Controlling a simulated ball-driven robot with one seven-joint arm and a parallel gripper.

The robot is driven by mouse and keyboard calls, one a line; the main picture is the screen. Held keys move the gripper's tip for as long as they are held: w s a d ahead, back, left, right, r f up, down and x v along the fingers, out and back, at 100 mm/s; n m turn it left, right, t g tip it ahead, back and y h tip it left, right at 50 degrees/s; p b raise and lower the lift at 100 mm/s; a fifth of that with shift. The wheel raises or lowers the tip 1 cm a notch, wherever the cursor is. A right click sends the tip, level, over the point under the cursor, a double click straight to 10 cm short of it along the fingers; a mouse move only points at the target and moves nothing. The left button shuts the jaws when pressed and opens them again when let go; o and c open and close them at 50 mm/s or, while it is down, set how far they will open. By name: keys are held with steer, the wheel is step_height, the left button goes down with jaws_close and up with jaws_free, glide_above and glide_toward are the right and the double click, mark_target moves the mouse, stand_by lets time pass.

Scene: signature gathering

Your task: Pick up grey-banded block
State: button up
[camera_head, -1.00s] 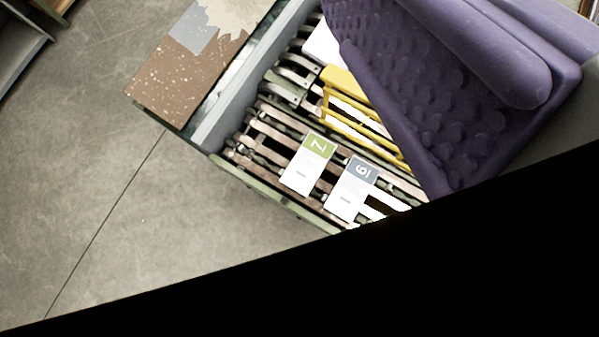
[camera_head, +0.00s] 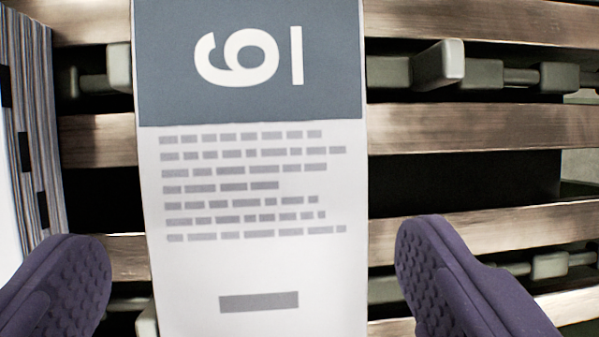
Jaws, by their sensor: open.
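The grey-banded block (camera_head: 250,180) fills the middle of the view. Its top is white with a slate-grey band bearing a white 6 or 9 with a bar, lines of grey dashes and one grey bar lower down. It lies on wooden slats. My gripper (camera_head: 250,280) is open, its two purple textured fingers at the lower left and lower right. The fingers are on either side of the block's lower part, with a gap showing on each side. The block's top and bottom ends run out of the frame.
The wooden slats (camera_head: 480,128) run across with dark gaps between them, and greenish-grey metal fittings sit in the gaps. At the left edge a stack with striped sides (camera_head: 40,150) stands close to the left finger. The slats right of the block are clear.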

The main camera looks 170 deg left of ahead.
mark_target(258, 216)
steer(key=b+x, duration=0.1)
steer(key=x, duration=0.3)
steer(key=shift+s+f+b, duration=0.1)
steer(key=shift+b, duration=0.3)
steer(key=c, duration=0.8)
steer(key=shift+r, duration=0.25)
steer(key=shift+c, duration=0.2)
